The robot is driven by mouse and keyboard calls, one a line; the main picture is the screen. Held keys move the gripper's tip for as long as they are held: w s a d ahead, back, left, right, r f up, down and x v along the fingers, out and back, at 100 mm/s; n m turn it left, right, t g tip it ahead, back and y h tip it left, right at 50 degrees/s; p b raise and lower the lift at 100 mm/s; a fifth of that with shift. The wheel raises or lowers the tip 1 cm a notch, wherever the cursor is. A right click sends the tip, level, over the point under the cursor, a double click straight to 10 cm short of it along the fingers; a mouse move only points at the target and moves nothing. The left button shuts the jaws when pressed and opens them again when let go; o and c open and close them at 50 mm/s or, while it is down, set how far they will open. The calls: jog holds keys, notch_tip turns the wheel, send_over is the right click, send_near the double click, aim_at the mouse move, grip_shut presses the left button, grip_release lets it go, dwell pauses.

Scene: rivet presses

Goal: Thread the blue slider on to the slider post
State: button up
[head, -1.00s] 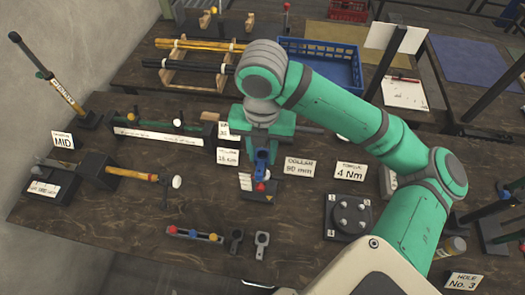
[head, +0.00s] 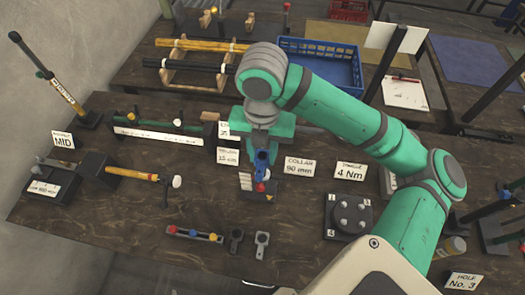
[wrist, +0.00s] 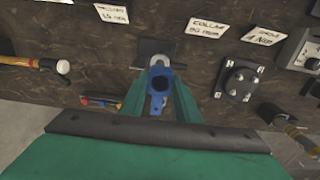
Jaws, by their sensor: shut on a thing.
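My gripper (wrist: 160,92) is shut on the blue slider (wrist: 158,104), with one green finger on each side of it. The slider also shows in the head view (head: 262,158), below my wrist and over a small dark base (head: 272,194) on the bench. A red knob (head: 260,187) shows just below the slider at this base. The slider's round opening looks dark in the wrist view. A grey rounded part shows just beyond it, above the dark base (wrist: 148,46). The slider post's shaft is mostly hidden, and I cannot tell whether the slider is around it.
A bar with coloured knobs (head: 194,234) and two grey ring-ended parts (head: 261,244) lie nearer the front edge. A dark plate with several studs (head: 348,216) is to the right. Label cards (head: 300,167) stand behind. A hammer (head: 146,176) lies to the left.

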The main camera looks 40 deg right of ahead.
aim_at(261, 167)
jog(key=shift+f, duration=3.5)
jog(key=o, duration=1.1)
jog(key=shift+w, duration=0.1)
jog(key=shift+r, duration=0.2)
notch_tip(261, 167, up, 10)
jog(key=shift+d+r, duration=0.1)
jog(key=shift+r, duration=0.15)
